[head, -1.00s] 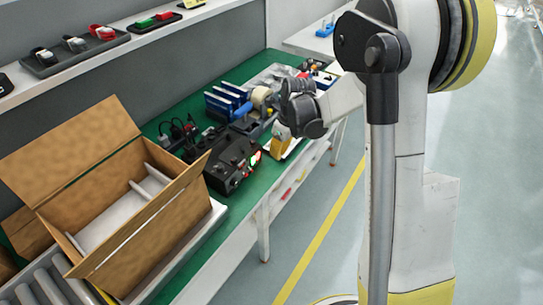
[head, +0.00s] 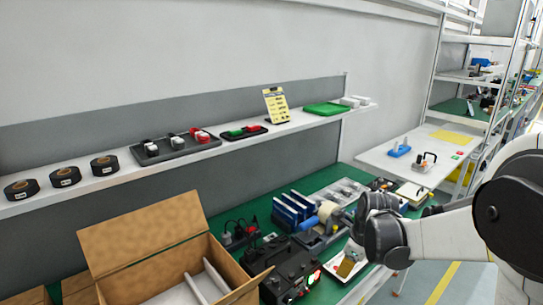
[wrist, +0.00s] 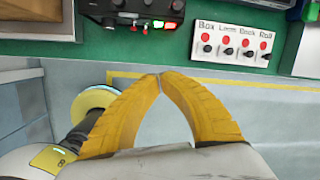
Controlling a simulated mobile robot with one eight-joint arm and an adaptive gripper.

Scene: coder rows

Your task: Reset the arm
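My arm reaches in from the right in the head view. My gripper (head: 347,267) hangs over the front edge of the green workbench (head: 340,178), beside a black device with lit indicators (head: 290,273). In the wrist view the two yellow fingers of my gripper (wrist: 160,75) meet at their tips, with nothing between them. Below the fingers the wrist view shows the grey floor and a yellow floor line.
A white panel with red and black buttons (wrist: 234,44) lies near the bench edge. An open cardboard box (head: 145,243) stands at the left. A wall shelf (head: 225,142) holds black rolls (head: 63,177) and trays. A side table (head: 420,160) stands behind.

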